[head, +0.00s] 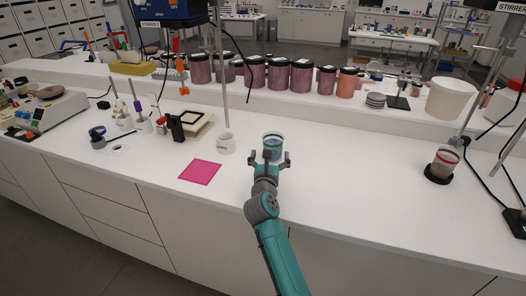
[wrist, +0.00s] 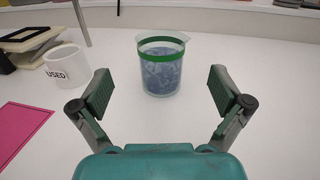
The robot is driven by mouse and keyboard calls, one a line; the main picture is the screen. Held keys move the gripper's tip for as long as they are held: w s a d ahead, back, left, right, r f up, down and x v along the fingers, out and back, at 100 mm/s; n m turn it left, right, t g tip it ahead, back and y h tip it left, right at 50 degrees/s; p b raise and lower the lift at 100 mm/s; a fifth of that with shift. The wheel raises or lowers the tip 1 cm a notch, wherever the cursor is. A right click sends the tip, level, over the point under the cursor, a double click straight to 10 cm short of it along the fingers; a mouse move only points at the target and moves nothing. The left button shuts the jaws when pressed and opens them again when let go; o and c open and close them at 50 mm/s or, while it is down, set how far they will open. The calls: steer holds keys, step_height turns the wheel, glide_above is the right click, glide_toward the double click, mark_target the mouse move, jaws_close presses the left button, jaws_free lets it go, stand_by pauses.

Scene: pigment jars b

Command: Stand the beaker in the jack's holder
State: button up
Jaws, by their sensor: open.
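A clear beaker (head: 273,141) with a green band and bluish contents stands upright on the white bench. In the wrist view the beaker (wrist: 161,70) is beyond my fingertips, centred between them and apart from both. My gripper (head: 270,159) is open and empty just in front of it; both fingers also show in the wrist view (wrist: 160,92). A low cream stand with a black square frame on top (head: 196,121) is at the left; I cannot tell if it is the jack. Another beaker, red-banded (head: 445,160), sits in a round black base (head: 438,179) at the right.
A white mug marked USED (wrist: 66,66) stands left of the green-banded beaker, beside a metal rod (head: 222,80). A pink sheet (head: 200,172) lies front left. Dark-lidded jars (head: 301,77) line the back ledge. The bench between the two beakers is clear.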

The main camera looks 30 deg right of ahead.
mark_target(274, 133)
steer(key=shift+w+d+f, duration=0.1)
steer(key=shift+d+f, duration=0.1)
steer(key=shift+f, duration=0.05)
steer(key=x, duration=1)
steer(key=shift+d, duration=0.1)
steer(key=c, duration=1.6)
step_height(274, 133, up, 10)
